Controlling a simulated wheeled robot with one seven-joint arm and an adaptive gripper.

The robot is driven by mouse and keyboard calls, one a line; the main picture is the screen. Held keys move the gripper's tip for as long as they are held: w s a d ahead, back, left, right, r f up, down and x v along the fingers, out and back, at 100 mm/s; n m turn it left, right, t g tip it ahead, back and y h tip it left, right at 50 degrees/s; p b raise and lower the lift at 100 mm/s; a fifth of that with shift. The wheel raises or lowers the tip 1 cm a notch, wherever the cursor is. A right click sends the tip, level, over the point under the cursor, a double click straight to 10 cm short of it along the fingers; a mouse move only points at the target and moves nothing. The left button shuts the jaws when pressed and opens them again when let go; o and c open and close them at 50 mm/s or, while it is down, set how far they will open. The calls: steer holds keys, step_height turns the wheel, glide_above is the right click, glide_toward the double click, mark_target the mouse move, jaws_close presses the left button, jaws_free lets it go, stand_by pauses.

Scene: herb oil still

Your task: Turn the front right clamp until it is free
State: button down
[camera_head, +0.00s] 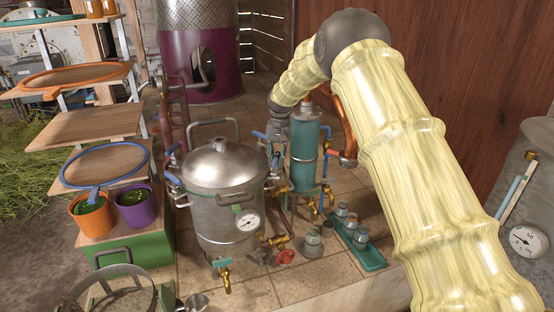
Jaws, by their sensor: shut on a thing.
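The steel still pot (225,215) stands on the tiled floor, its domed lid (217,165) on top and held at the rim by clamps. My gripper (276,172) points down at the pot's right rim, between the pot and the teal column. It is shut on a small clamp there, the front right clamp (277,187), which is partly hidden by the fingers. The clamp's exact angle is too small to tell. Another clamp (173,179) shows at the left rim.
A teal column (304,150) stands close right of my gripper, with a copper pipe (346,130) behind. A pressure gauge (248,220) and brass valves (277,241) project from the pot. A green tray (374,265) with jars lies right. Shelves (100,128) and buckets (137,212) stand left.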

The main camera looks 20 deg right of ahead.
mark_target(279, 155)
steer(key=shift+f, duration=0.1)
stand_by(0.3)
steer(key=c, duration=1.3)
jaws_free()
steer(key=shift+a, duration=0.1)
step_height(279, 155, up, 12)
steer(key=shift+s+d, duration=0.15)
steer(key=shift+d, duration=0.25)
